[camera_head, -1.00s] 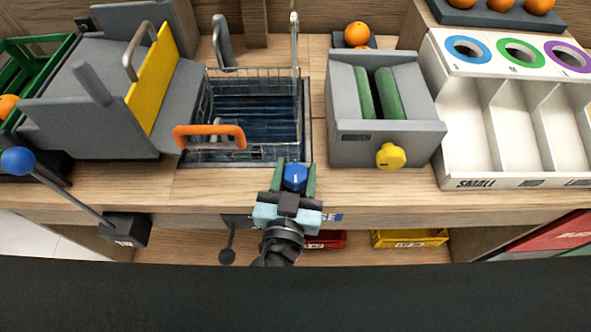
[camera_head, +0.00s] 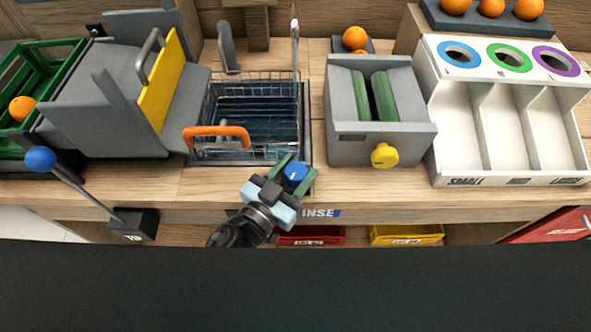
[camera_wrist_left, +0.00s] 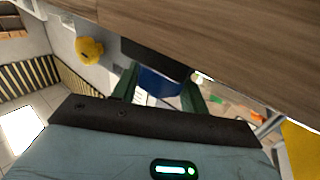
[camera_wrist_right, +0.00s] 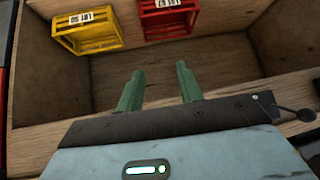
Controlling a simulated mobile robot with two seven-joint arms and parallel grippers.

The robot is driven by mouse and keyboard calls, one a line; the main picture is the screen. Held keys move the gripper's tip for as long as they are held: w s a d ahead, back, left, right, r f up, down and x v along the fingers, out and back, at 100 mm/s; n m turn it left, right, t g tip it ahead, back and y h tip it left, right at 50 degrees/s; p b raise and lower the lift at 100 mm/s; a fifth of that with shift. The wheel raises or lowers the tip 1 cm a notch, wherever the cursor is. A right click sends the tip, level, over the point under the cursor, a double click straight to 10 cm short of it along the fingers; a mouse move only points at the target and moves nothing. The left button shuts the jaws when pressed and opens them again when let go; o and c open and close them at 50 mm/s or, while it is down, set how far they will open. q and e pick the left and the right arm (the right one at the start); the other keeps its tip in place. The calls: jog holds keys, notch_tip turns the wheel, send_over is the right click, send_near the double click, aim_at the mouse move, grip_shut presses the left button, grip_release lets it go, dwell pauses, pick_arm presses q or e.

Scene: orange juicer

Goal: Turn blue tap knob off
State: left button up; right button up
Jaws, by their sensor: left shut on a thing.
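The blue tap knob (camera_head: 295,174) is on the counter's front, just below the wire basket's right side. My left gripper (camera_head: 294,176) is shut on it, with green fingers on either side, angled up and to the right. In the left wrist view the blue knob (camera_wrist_left: 158,86) sits between the green fingers and is partly hidden. My right gripper (camera_wrist_right: 158,88) is open and empty. It shows only in its own wrist view, facing the shelf under the counter.
An orange-handled wire basket (camera_head: 218,137) sits in the sink behind the knob. A grey juicer with a yellow knob (camera_head: 385,156) stands to the right. A blue-ball lever (camera_head: 40,159) stands at left. Red (camera_head: 310,237) and yellow (camera_head: 407,235) crates are below the counter.

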pick_arm(q)
jog(key=shift+w+a+r+m+g+h+p, duration=0.15)
jog(key=shift+r+m+g+h+p, duration=0.15)
jog(key=shift+m+g+h, duration=0.2)
jog(key=shift+w+r+m+g+h+p, duration=0.1)
jog(key=shift+r+m+g+h+p, duration=0.05)
jog(key=shift+m+g+h+p, duration=0.35)
jog(key=shift+m+g+h, duration=0.7)
jog(key=shift+g+h, duration=0.1)
jog(key=shift+h, duration=0.2)
jog(key=shift+f+m+g+h+p, duration=0.2)
jog(key=shift+m+g+h+p, duration=0.4)
jog(key=shift+m+g, duration=0.25)
jog(key=shift+g, duration=0.35)
pick_arm(e)
jog(key=shift+t, duration=0.5)
jog(key=w+r, duration=0.2)
jog(key=r, duration=0.2)
jog(key=shift+w+d+r, duration=0.15)
jog(key=shift+w+d, duration=0.15)
jog(key=shift+w, duration=0.1)
pick_arm(q)
jog(key=shift+s+f+m+g+h, duration=0.1)
jog(key=shift+m+g+h, duration=0.15)
jog(key=shift+g+h, duration=0.05)
jog(key=o, duration=0.9)
jog(key=shift+o, duration=0.4)
jog(key=shift+f, duration=0.1)
pick_arm(e)
jog(key=shift+w, duration=0.15)
